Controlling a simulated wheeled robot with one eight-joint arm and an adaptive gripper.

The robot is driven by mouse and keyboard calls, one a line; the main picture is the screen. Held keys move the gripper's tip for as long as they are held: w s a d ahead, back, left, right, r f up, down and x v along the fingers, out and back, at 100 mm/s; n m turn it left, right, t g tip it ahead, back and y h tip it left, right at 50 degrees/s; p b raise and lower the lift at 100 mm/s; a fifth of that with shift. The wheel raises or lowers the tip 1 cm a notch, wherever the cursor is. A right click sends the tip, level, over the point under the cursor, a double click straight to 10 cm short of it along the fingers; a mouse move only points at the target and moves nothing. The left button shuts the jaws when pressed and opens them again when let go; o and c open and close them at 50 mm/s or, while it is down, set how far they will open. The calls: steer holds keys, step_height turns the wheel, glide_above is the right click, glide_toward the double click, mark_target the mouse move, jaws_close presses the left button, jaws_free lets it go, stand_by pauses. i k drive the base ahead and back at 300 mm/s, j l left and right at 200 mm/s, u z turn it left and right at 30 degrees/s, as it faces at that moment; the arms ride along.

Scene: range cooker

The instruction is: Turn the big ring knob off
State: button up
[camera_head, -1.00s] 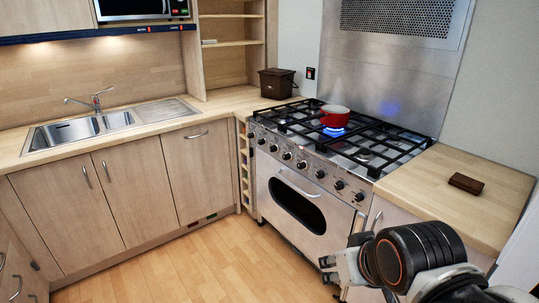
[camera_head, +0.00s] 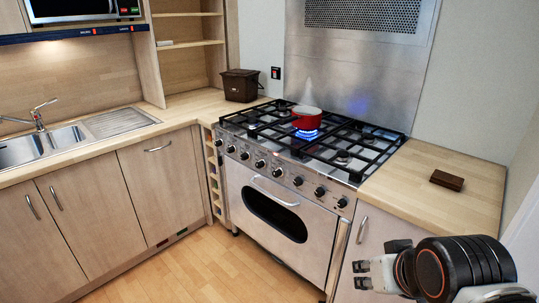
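A row of dark knobs runs along the cooker's (camera_head: 330,222) steel front panel. One knob (camera_head: 277,172) sits near the middle of the row and others lie to both sides. Which one is the big ring knob I cannot tell, as the labels are too small to read. My gripper (camera_head: 361,275) is at the lower right, in front of the cabinet right of the oven, below and apart from the knobs. Its fingers point left, apart and empty.
The oven door handle (camera_head: 275,191) sticks out below the knobs. A wooden worktop (camera_head: 410,190) with a small brown block (camera_head: 447,180) lies right of the cooker. A brown bin (camera_head: 241,85) stands at the back left. The floor (camera_head: 215,265) before the oven is clear.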

mark_target(247, 155)
steer(key=i+j+z, duration=0.15)
steer(key=j+z, duration=0.25)
steer(key=j, duration=0.55)
steer(key=j+z, duration=0.4)
steer(key=j, duration=0.55)
steer(key=i, duration=0.05)
